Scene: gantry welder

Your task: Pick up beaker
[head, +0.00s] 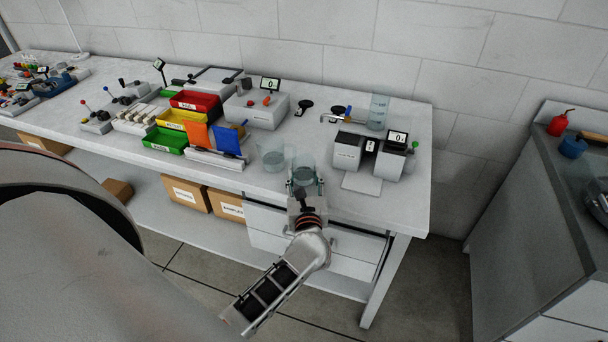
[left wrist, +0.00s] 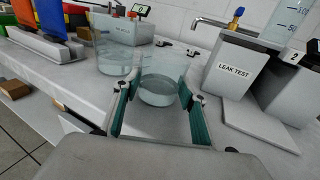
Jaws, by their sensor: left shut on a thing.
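A clear glass beaker (head: 304,164) stands near the front edge of the white workbench. My left gripper (head: 304,184) is shut on it, with one finger on each side of the glass. In the left wrist view the same beaker (left wrist: 158,88) sits between the two teal fingers of the gripper (left wrist: 157,100). It looks upright, and I cannot tell whether its base touches the bench. A second clear beaker (head: 271,155) stands just left of it and also shows in the left wrist view (left wrist: 115,58). My right gripper is not in view.
A grey leak test unit (head: 346,152) with a plate in front stands right of the beaker, with a tall graduated cylinder (head: 378,112) behind it. Red (head: 195,103), yellow and green bins (head: 166,141) stand to the left. A drawer unit (head: 270,222) lies under the bench edge.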

